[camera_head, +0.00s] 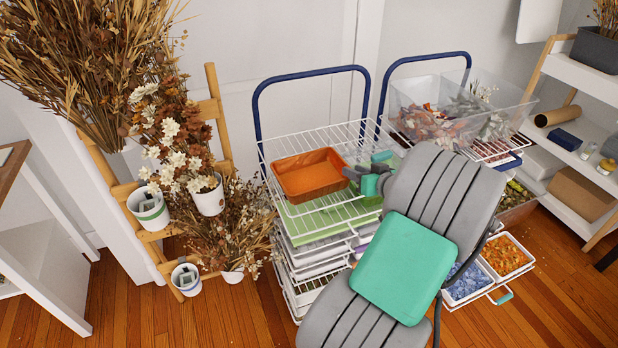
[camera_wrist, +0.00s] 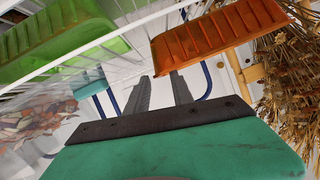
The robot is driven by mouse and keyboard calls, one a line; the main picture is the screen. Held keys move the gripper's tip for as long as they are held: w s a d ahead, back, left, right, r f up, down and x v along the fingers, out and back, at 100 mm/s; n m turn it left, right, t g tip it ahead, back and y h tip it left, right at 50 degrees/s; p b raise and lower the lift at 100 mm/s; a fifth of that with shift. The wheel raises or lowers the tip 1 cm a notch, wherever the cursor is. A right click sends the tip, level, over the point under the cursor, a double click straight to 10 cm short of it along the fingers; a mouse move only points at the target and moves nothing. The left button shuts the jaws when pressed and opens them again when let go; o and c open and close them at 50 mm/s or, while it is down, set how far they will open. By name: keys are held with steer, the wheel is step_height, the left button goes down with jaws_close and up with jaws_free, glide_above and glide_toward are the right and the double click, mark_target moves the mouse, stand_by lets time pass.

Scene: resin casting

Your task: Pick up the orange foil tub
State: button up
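The orange foil tub (camera_head: 308,175) is a shallow, ribbed rectangular tray. In the head view it sits on the top wire shelf of the left trolley. My gripper (camera_head: 354,173) is just right of the tub, close to its right rim. In the wrist view the tub (camera_wrist: 220,38) is at the upper right, beyond the fingertips. My gripper (camera_wrist: 161,76) shows two dark fingers apart, with nothing held between them. The right fingertip overlaps the tub's near edge in this view; I cannot tell whether they touch.
The wire shelf (camera_head: 325,139) has a blue handle frame behind it. A green tray (camera_head: 325,218) lies below the tub. A clear bin (camera_head: 420,100) of dried material stands on the right trolley. Dried flowers (camera_head: 172,140) crowd the left side. Trays of orange (camera_head: 505,254) and blue pieces stand low right.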

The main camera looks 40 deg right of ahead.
steer(key=p+x, duration=0.1)
steer(key=x, duration=0.4)
steer(key=shift+w+d+r, duration=0.1)
steer(key=shift+d+r, duration=0.05)
steer(key=shift+d, duration=0.05)
steer(key=shift+c, duration=0.5)
jaws_close()
stand_by(0.6)
